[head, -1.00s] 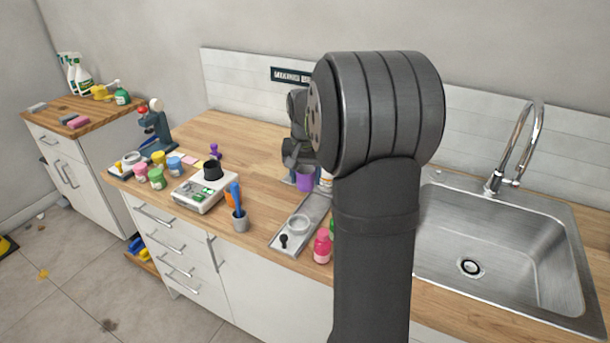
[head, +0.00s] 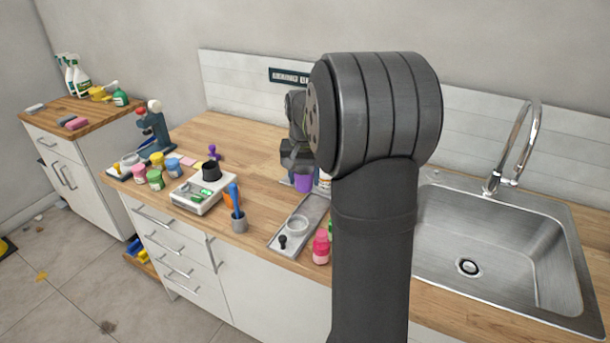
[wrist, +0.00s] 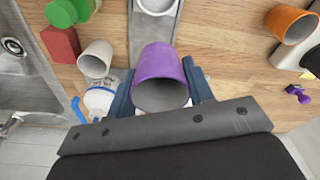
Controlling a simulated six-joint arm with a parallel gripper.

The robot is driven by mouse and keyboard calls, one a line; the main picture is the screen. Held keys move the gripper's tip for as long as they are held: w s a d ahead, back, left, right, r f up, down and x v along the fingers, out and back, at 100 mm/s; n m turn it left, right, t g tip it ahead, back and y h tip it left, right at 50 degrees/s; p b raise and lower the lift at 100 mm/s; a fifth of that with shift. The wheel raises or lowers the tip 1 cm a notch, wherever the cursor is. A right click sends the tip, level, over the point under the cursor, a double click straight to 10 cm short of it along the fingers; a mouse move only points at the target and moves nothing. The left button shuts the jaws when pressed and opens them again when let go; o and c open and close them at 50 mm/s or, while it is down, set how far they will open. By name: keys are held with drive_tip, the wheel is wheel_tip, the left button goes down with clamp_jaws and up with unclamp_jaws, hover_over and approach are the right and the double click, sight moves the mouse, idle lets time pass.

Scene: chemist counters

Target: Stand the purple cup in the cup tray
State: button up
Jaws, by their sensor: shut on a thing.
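The purple cup (head: 303,183) is near the back of the counter in the head view, just beyond the far end of the grey metal cup tray (head: 316,209). In the wrist view the purple cup (wrist: 165,65) lies between the blue fingers of my gripper (wrist: 160,90), which is shut on it. The tray (wrist: 157,32) also shows there, beyond the cup. I cannot tell whether the purple cup touches the counter.
A beige cup (wrist: 97,58), a white bottle (wrist: 100,98) and a red block (wrist: 61,44) are close on the sink side. A pink bottle (head: 320,247) stands beside the tray. An orange cup (wrist: 289,23) is on the other side. The sink (head: 500,250) is at right.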

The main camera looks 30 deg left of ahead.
drive_tip(key=shift+d, duration=0.1)
